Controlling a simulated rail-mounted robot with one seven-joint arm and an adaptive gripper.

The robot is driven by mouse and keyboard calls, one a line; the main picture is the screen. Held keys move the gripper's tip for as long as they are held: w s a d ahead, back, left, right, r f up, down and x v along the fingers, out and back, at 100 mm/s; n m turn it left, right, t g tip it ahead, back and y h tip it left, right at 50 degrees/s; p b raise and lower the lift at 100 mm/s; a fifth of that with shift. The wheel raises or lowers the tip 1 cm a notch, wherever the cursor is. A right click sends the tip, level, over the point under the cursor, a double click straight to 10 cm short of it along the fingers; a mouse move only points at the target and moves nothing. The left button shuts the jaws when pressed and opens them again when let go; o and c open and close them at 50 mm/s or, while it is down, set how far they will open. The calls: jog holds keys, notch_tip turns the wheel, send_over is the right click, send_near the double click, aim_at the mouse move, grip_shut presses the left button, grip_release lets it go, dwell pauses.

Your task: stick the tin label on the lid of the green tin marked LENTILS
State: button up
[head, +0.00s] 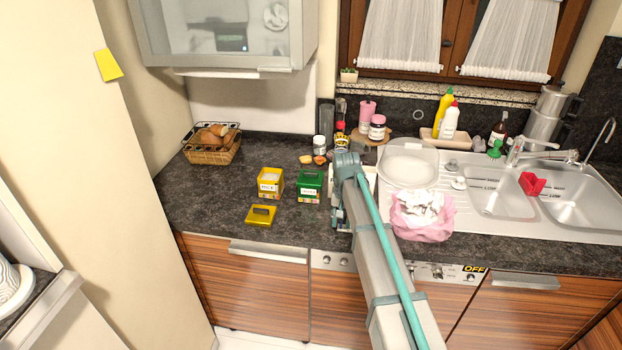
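The green tin (310,190) stands on the dark counter, left of my arm. It has a pale label on its front, too small to read surely, and its green top looks closed. My gripper (340,222) points down at the counter just right of the green tin, partly hidden by my arm. I cannot see whether its fingers are open or hold anything. I cannot make out a loose tin label.
A yellow tin (270,184) stands open left of the green tin, with a yellow lid (261,215) in front. A bread basket (212,146) is at the back left. A pink bag (422,216) sits right of my arm by the sink (500,200). A yellow note (108,65) hangs at left.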

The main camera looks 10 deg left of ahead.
grip_shut()
jog(key=shift+r, duration=0.15)
jog(key=shift+r+p, duration=1.1)
jog(key=shift+r, duration=0.8)
